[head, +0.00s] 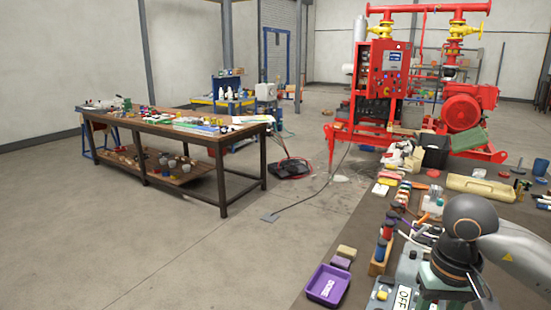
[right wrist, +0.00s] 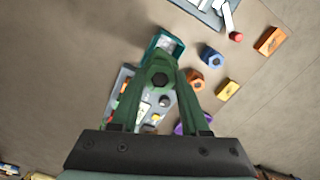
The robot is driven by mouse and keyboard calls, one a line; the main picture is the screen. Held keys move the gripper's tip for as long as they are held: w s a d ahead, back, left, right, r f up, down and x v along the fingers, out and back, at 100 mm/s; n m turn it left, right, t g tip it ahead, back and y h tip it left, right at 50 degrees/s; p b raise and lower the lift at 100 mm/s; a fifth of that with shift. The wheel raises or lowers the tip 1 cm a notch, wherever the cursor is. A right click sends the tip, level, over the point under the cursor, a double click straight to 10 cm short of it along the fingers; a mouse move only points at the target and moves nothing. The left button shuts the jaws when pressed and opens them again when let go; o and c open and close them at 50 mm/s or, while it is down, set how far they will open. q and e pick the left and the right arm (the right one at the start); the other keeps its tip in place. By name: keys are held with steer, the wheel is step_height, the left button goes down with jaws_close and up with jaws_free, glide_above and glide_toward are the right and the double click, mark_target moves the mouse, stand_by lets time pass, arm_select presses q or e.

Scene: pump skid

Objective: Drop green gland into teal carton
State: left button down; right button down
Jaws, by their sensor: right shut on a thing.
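My right gripper (right wrist: 158,82) is shut on the green gland (right wrist: 159,70), a green hexagonal piece with a dark round hole, seen in the right wrist view. The teal carton (right wrist: 175,46) is an open box just beyond the gland in that picture. The gland overlaps its near edge in the view, and I cannot tell the height between them. In the head view my right arm comes in at the lower right, and I cannot make out the gland or the carton there. My left gripper is not in view.
Around the carton lie a blue nut (right wrist: 212,57), an orange nut (right wrist: 195,80), a yellow block (right wrist: 228,90) and an orange block (right wrist: 270,40). A purple tray (head: 328,285) sits at the bench edge beside a grey OFF box (head: 405,293). A long workbench (head: 180,128) stands left across open floor.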

steer(key=shift+c, duration=1.6)
jaws_free()
step_height(320, 180, up, 13)
steer(key=p, duration=0.2)
steer(key=shift+f, duration=0.2)
